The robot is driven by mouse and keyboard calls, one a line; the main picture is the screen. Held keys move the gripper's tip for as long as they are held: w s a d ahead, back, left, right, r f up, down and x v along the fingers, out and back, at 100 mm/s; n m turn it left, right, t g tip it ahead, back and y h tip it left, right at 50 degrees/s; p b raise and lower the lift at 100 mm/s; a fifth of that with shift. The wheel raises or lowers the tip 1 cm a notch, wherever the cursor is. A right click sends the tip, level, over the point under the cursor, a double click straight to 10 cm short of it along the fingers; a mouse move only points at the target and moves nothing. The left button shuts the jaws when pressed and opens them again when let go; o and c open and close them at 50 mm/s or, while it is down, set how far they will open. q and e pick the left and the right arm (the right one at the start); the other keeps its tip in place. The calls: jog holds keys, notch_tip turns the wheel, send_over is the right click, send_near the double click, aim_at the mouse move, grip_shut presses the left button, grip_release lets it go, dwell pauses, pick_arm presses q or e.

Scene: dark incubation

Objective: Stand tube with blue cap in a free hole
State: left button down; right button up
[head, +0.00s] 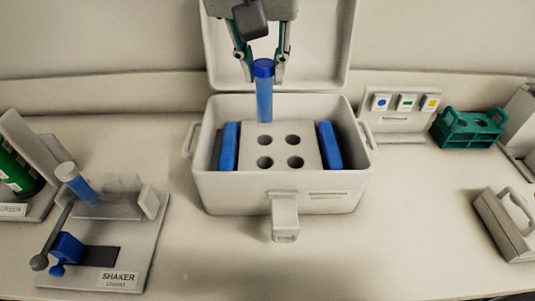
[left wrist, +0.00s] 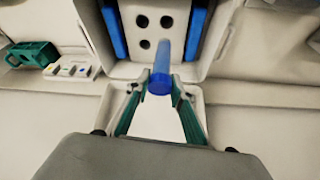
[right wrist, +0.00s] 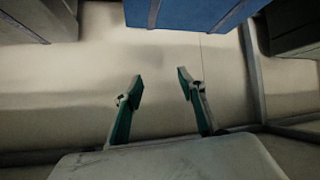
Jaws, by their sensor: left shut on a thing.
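The tube with blue cap (head: 264,100) hangs roughly upright, cap up, over the back of the open white box (head: 230,190). My left gripper (head: 264,69) is shut on it at the cap. In the left wrist view the blue cap (left wrist: 159,84) sits between the fingertips (left wrist: 160,89). The pale block (head: 279,152) inside the box has several dark, empty-looking holes. The tube's lower end is at the block's back edge in the head view; whether it touches is unclear. My right gripper (right wrist: 160,87) is open and empty, seen only in its wrist view.
Blue packs (head: 229,147) (head: 330,146) flank the block. The box lid (head: 330,45) stands open behind. A shaker (head: 130,240) holding a white-capped tube (head: 75,183) is at left. A green rack (head: 467,128) and card stand (head: 396,124) are at right.

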aim_at(264, 126)
pick_arm(q)
notch_tip(264, 126, down, 12)
jog(key=shift+r+b, duration=0.25)
jog(key=shift+b, duration=0.4)
jog(key=shift+f, duration=0.4)
notch_tip(264, 126, down, 4)
jog(key=shift+f, duration=0.1)
jog(key=shift+b, duration=0.3)
jog(key=shift+f, duration=0.15)
jog(key=c, duration=1.8)
grip_release()
jog(key=shift+o, duration=0.2)
